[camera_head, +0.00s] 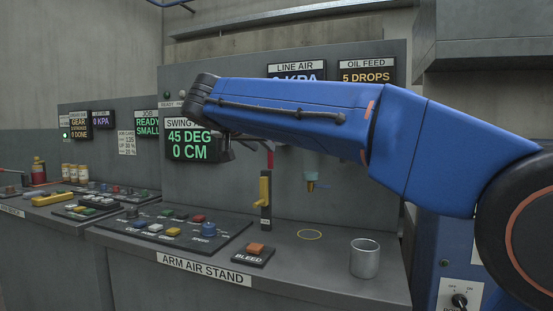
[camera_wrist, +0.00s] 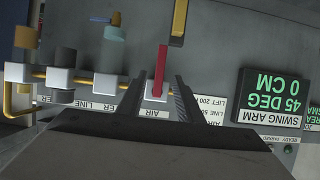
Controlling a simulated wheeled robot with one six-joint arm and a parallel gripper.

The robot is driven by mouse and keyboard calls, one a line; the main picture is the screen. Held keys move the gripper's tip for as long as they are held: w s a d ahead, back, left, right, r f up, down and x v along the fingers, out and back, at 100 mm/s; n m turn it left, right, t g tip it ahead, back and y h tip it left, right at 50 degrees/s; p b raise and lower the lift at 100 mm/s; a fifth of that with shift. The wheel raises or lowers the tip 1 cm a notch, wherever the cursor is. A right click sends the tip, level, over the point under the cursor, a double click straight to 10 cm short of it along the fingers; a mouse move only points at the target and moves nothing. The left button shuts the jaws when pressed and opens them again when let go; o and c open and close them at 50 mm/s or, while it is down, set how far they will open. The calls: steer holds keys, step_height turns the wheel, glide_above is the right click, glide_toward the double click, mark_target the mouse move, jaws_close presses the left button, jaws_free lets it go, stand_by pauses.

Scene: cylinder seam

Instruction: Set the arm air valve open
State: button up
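In the wrist view a red lever (camera_wrist: 161,68) stands on a white block (camera_wrist: 155,92) on a yellow pipe, with a partly hidden label ending in "AIR" beside it. I take it as the air valve's handle, but its full name cannot be read. My gripper (camera_wrist: 160,98) is open, with one dark finger on each side of the block and visible gaps to the lever. In the head view the red lever (camera_head: 270,158) shows only partly behind my arm; my fingertips are hidden there.
A swing arm display (camera_head: 189,139) reads 45 DEG, 0 CM. The stand's top holds a BLEED button (camera_head: 256,250), a metal cup (camera_head: 364,258), a yellow ring (camera_head: 310,235) and a button panel (camera_head: 176,228). In the wrist view more white blocks (camera_wrist: 104,82) sit along the pipe.

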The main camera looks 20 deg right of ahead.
steer(key=x, duration=1.2)
steer(key=shift+f, duration=0.1)
steer(key=shift+c, duration=0.4)
steer(key=shift+w, duration=0.1)
jaws_close()
